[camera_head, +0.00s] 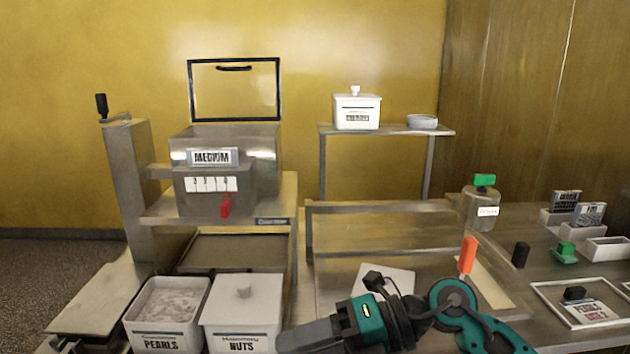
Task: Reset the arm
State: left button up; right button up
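My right arm, teal and dark grey, comes in at the bottom right and bends to the left. My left gripper is not in view.
A steel machine labelled MEDIUM (227,172) with a raised lid frame stands left of centre. An open tub labelled PEARLS (165,316) sits at front left. An orange-handled tool (467,255) stands behind my arm. A jar with a green top (481,207) is at right.

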jog(key=w+d+f+m+t+h, duration=0.15)
jog(key=d+f+m+t, duration=0.3)
jog(key=m+t, duration=0.7)
jog(key=w+d+f+m+t+h, duration=0.1)
jog(key=d+f+m+t+h, duration=0.4)
jog(key=m, duration=1.1)
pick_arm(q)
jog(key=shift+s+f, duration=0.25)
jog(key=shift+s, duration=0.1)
pick_arm(e)
jog(key=s+d+f+m+g+h, duration=0.2)
jog(key=s+d+f+m+h, duration=0.1)
jog(key=s+f, duration=0.3)
jog(key=s+d+f+m+g+h, duration=0.2)
jog(key=s+d+f+m, duration=0.4)
jog(key=f, duration=0.5)
jog(key=shift+s+d+f+g+h, duration=0.15)
jog(key=shift+s+g+h, duration=0.1)
jog(key=shift+g+h, duration=0.15)
